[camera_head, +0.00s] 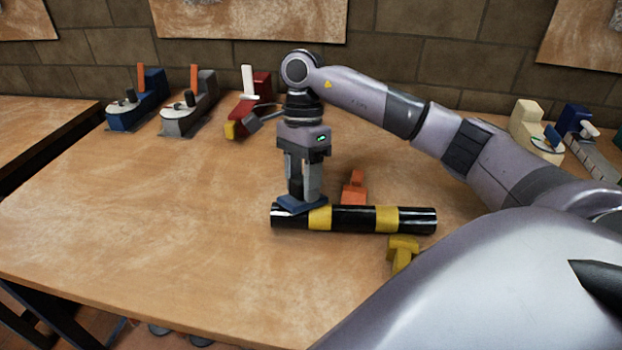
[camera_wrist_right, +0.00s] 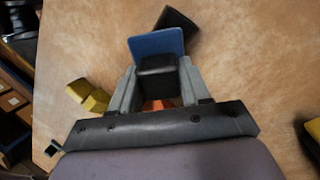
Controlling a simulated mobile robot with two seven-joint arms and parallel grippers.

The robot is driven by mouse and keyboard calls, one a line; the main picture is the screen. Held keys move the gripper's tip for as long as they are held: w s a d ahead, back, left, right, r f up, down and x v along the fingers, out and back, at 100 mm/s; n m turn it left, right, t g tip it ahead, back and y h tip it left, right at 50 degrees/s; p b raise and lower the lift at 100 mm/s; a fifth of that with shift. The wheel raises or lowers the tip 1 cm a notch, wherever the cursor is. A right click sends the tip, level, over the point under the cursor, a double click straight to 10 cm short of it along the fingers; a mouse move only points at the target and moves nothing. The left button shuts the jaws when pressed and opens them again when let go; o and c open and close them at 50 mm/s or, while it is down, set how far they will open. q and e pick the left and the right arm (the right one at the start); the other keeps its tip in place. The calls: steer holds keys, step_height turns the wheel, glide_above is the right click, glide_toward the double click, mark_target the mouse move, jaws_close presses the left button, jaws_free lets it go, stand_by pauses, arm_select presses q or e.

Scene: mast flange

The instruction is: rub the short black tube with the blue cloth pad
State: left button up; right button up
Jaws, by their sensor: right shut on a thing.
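The short black tube (camera_head: 358,219) lies on its side on the wooden table, with yellow bands around it. In the right wrist view one black end of the tube (camera_wrist_right: 177,20) shows past the pad. The blue cloth pad (camera_head: 300,205) lies at the tube's left end and appears to touch its top. My right gripper (camera_head: 303,190) points down and is shut on the pad's black grip block (camera_wrist_right: 156,76); the blue pad (camera_wrist_right: 158,43) shows beyond it. The pad hides part of the tube. My left gripper is in neither view.
An orange block (camera_head: 354,189) stands behind the tube and a yellow block (camera_head: 402,252) in front of it. Blue, grey and red tools (camera_head: 188,105) stand along the table's back. More devices (camera_head: 540,132) stand at the back right. The table's left and front are clear.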

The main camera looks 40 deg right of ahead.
mark_target(285, 196)
steer(key=shift+w+a, duration=1)
steer(key=shift+a, duration=0.1)
steer(key=shift+a+f, duration=0.1)
steer(key=shift+f, duration=0.05)
steer(key=shift+s+d, duration=1.35)
steer(key=shift+d, duration=0.15)
steer(key=shift+s+d+b, duration=0.6)
steer(key=shift+s+d, duration=0.8)
steer(key=p+v, duration=0.4)
steer(key=v, duration=0.2)
